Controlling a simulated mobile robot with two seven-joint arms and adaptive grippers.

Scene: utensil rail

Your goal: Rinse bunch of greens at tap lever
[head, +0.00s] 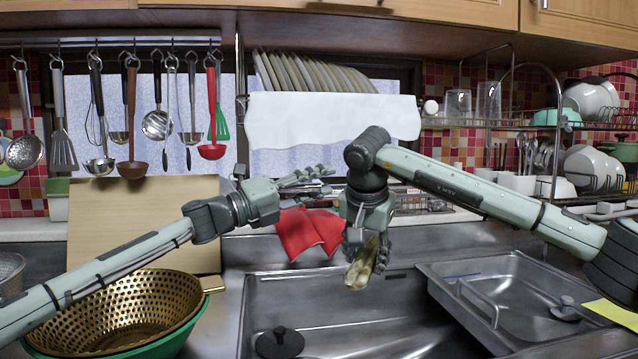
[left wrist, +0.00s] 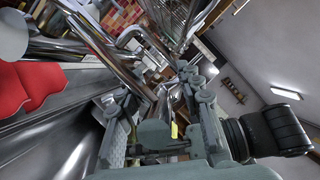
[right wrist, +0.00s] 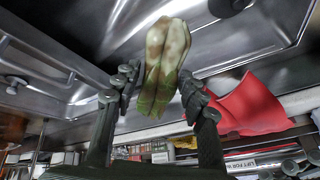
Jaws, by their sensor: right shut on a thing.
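The bunch of greens (head: 360,270) is pale with a green part and hangs over the back of the sink. My right gripper (head: 366,250) points down and is shut on it. In the right wrist view the bunch (right wrist: 165,62) sits between both fingers, its pale end sticking out beyond them. My left gripper (head: 318,182) is open and empty, left of the right wrist and above the red cloth. In the left wrist view its fingers (left wrist: 155,92) are spread, with chrome pipework (left wrist: 108,55) beyond them. I cannot clearly pick out the tap lever; my right arm covers part of that area.
The sink (head: 330,320) holds a dark stopper (head: 280,342). A gold colander (head: 125,310) stands at left before a cutting board (head: 150,220). A red cloth (head: 308,232) hangs behind the sink. Utensils hang upper left; a dish rack (head: 600,118) stands at right.

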